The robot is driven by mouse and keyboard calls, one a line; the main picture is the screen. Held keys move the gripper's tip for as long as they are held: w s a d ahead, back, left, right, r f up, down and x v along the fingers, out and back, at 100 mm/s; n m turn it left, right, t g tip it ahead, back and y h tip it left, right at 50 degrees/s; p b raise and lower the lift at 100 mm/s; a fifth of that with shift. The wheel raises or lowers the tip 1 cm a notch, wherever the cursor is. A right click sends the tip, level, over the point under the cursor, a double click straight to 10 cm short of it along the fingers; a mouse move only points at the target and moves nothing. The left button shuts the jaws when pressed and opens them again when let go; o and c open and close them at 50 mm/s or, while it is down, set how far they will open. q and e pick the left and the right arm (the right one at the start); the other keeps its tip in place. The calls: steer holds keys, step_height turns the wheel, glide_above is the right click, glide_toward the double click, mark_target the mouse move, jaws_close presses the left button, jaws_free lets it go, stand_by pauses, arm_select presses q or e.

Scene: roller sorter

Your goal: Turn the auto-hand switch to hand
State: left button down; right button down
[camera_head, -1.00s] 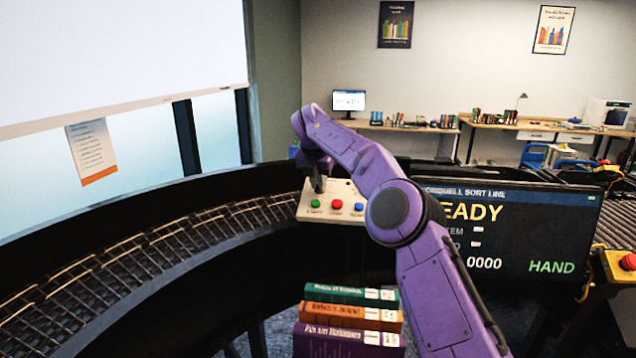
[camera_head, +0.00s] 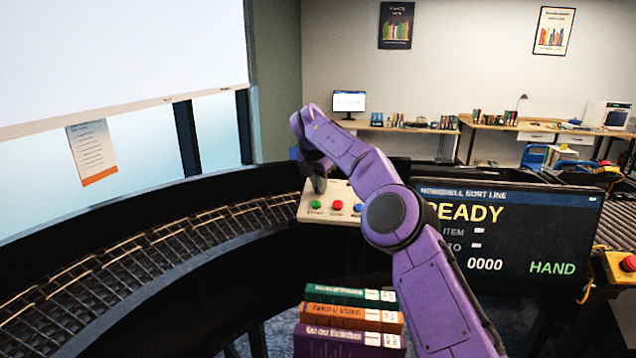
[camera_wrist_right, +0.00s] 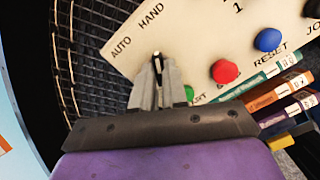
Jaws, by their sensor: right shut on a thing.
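The cream control panel (camera_head: 345,196) stands at the inner edge of the curved conveyor. In the right wrist view the panel (camera_wrist_right: 205,45) shows the printed words AUTO and HAND beside the switch (camera_wrist_right: 157,56). My right gripper (camera_wrist_right: 158,68) is shut on the small switch, whose dark and white tip shows between the fingertips. The fingers hide most of the switch, so I cannot tell exactly where it points. In the head view my right gripper (camera_head: 319,185) reaches down to the panel's left part. The display (camera_head: 510,235) reads READY and a green HAND. My left gripper is not in view.
Green (camera_wrist_right: 189,93), red (camera_wrist_right: 225,71) and blue (camera_wrist_right: 267,40) buttons sit close to the right fingers. A stack of books (camera_head: 345,343) lies in front of the panel. The roller conveyor (camera_head: 150,250) curves left. A red stop button (camera_head: 628,262) is at far right.

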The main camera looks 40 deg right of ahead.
steer(key=c, duration=1.4)
jaws_free()
steer(key=shift+d+r, duration=0.15)
steer(key=shift+d, duration=0.05)
steer(key=shift+o, duration=1.2)
steer(key=shift+d+f, duration=0.15)
steer(key=shift+f, duration=0.1)
steer(key=v, duration=1)
steer(key=shift+r+p, duration=0.3)
steer(key=shift+p, duration=0.1)
steer(key=shift+f, duration=0.1)
